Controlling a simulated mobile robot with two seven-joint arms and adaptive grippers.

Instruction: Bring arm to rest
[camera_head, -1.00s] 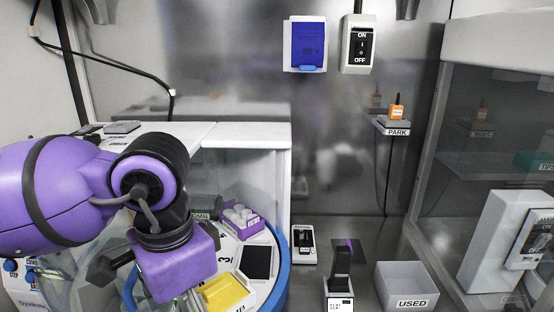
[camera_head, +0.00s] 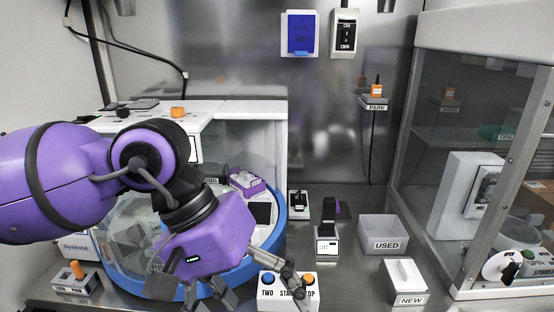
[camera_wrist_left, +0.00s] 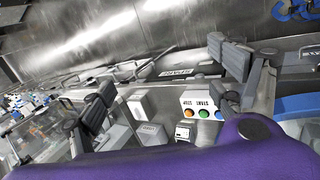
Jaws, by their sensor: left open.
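My left arm (camera_head: 160,170), purple with dark joints, comes in from the left and reaches over the round blue-rimmed machine. My left gripper (camera_head: 252,290) hangs at the bottom of the head view, its grey fingers spread with nothing between them. It is close to the white button box (camera_head: 288,283) and partly covers it; I cannot tell whether they touch. In the left wrist view the fingers of the gripper (camera_wrist_left: 165,90) stand wide apart, and the button box (camera_wrist_left: 200,104) shows between them. My right gripper is not in view.
The blue-rimmed machine (camera_head: 281,215) stands under my arm. To its right are a USED bin (camera_head: 384,229), a NEW box (camera_head: 404,276) and a small dark-topped device (camera_head: 328,242). A glass-fronted cabinet (camera_head: 470,130) bounds the right.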

